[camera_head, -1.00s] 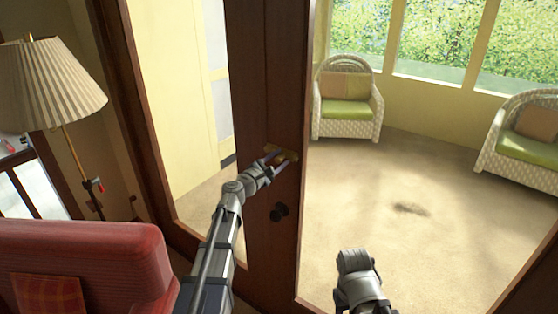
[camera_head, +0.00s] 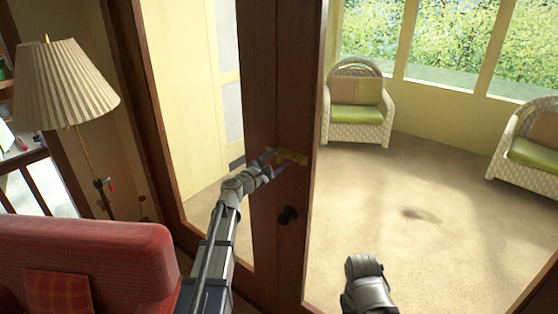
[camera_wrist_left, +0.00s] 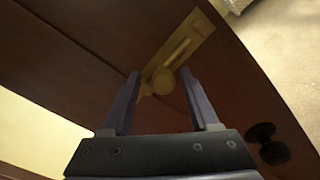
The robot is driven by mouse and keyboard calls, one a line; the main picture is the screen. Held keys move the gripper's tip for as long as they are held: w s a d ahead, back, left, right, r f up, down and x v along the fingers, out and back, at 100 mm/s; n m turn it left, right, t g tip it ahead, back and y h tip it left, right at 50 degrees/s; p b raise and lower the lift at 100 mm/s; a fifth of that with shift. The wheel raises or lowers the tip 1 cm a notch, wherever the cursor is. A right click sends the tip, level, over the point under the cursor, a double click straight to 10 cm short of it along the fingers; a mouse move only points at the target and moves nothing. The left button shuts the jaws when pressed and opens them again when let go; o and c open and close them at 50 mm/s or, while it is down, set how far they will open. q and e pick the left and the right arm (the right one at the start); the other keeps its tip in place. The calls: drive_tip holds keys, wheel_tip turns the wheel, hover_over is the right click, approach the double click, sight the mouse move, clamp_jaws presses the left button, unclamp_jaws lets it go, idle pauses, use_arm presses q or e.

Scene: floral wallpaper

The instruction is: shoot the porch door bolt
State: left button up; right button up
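The brass door bolt (camera_head: 290,157) is fixed to the dark wooden door stile (camera_head: 272,90). In the left wrist view, its plate (camera_wrist_left: 190,35) slants up to the right and a round knob (camera_wrist_left: 162,80) stands out near its lower end. My left gripper (camera_head: 275,158) is at the bolt. In the left wrist view, the fingers (camera_wrist_left: 160,77) are apart, one on each side of the knob, with visible gaps. They do not grip it. Part of my right arm shows at the lower right in the head view, but no right fingers are visible.
A dark round door knob (camera_head: 288,215) sits below the bolt. A red armchair (camera_head: 85,260) and a lamp (camera_head: 62,85) stand at left. Beyond the glass are wicker chairs (camera_head: 357,125) and open carpet (camera_head: 400,190).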

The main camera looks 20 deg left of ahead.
use_arm(q)
drive_tip(key=v, duration=0.7)
drive_tip(key=shift+s+a, duration=0.15)
drive_tip(key=shift+s, duration=0.2)
